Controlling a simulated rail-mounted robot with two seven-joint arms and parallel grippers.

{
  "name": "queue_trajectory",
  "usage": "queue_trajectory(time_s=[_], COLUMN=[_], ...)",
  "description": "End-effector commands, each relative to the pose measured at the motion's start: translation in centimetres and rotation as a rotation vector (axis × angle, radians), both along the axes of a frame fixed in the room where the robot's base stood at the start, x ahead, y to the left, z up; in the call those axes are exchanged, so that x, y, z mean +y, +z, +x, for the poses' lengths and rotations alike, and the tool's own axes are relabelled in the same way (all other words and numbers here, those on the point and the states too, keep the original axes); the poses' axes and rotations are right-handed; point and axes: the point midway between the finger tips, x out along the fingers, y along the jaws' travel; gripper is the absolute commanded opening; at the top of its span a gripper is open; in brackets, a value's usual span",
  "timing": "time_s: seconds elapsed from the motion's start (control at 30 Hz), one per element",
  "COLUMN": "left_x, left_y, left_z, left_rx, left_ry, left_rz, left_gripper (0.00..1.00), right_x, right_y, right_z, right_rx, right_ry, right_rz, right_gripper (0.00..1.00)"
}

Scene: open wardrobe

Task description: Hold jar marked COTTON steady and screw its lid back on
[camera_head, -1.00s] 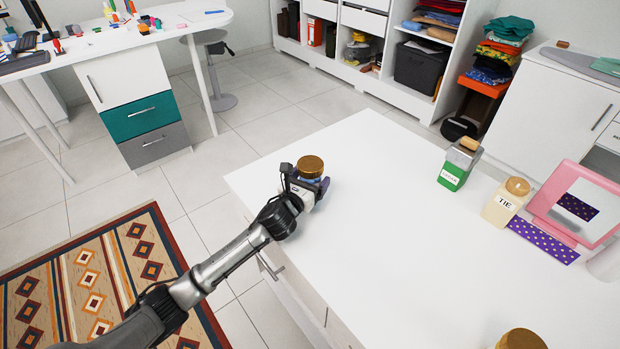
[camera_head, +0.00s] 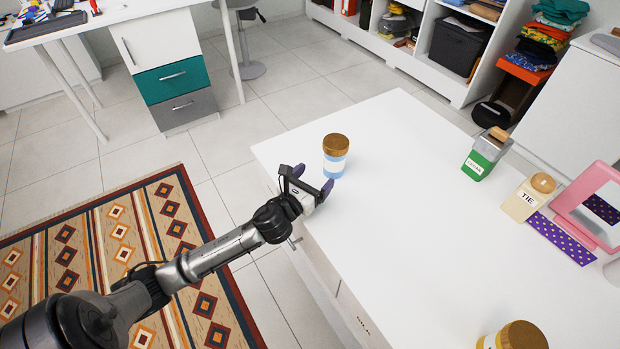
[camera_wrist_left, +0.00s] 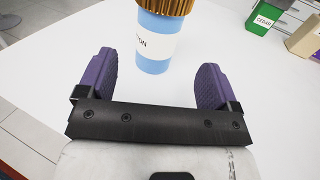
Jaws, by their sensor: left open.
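The blue jar (camera_head: 334,168) stands upright on the white counter near its left corner. Its white label shows the letters "TON" in the left wrist view, where the blue jar (camera_wrist_left: 152,62) is cut off at the top. A ribbed golden-brown lid (camera_head: 336,144) sits on top of the jar and looks level; how tightly it is screwed cannot be seen. My left gripper (camera_head: 313,179) is open and empty, its purple fingers just short of the jar and apart from it. My right gripper is not in view.
A green CEDAR container (camera_head: 480,163), a cream TIE jar (camera_head: 524,203) and a pink-framed mirror (camera_head: 590,205) stand at the right. Another jar with a brown lid (camera_head: 520,336) is at the bottom edge. The middle of the white counter (camera_head: 420,200) is clear.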

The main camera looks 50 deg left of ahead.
Motion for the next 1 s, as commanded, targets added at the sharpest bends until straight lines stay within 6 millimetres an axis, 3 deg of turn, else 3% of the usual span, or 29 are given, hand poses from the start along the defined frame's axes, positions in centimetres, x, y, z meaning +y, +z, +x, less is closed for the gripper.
queue_trajectory(time_s=[0.27, 1.0], left_x=[-0.2, -0.3], left_y=[0.0, 0.0], left_z=[-1.5, -1.6], left_rx=[0.000, 0.000], left_ry=[0.001, 0.001], left_rz=[-0.001, -0.001], left_gripper=[0.86, 0.86], right_x=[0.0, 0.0], right_y=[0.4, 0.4], right_z=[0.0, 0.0], right_rx=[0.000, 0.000], right_ry=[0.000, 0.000], right_rz=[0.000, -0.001], right_gripper=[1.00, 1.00])
